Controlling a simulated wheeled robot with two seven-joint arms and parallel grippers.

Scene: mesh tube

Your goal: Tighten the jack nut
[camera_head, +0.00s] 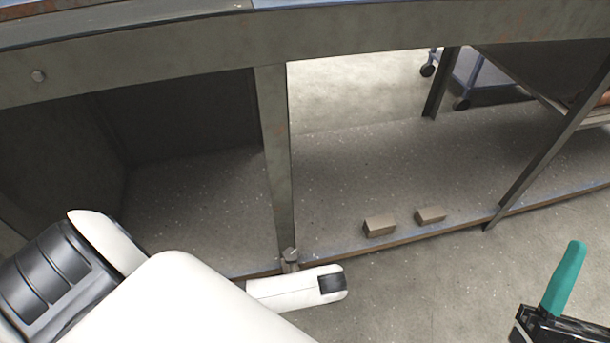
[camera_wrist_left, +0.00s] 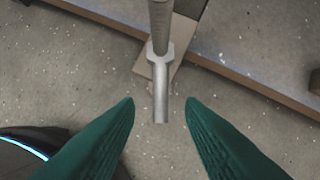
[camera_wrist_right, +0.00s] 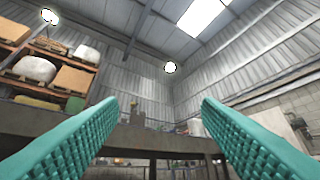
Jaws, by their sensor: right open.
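In the left wrist view a grey hex jack nut (camera_wrist_left: 161,53) sits on an upright-looking metal shaft (camera_wrist_left: 161,95), with a thicker cylindrical part above it. My left gripper (camera_wrist_left: 160,106) is open. Its two dark green fingers are on either side of the shaft's free end, with gaps on both sides. In the head view a small metal fitting (camera_head: 290,257) shows at the foot of the bench's middle post; my white left arm hides the left gripper there. My right gripper (camera_wrist_right: 160,101) is open and empty; one teal finger (camera_head: 565,280) shows at lower right in the head view.
The steel bench frame (camera_head: 275,160) has a low speckled shelf (camera_head: 340,190) carrying two small blocks (camera_head: 380,226) (camera_head: 430,215). A slanted brace (camera_head: 545,150) stands at right. A wheeled cart (camera_head: 480,75) is behind. The floor (camera_head: 420,285) in front is clear.

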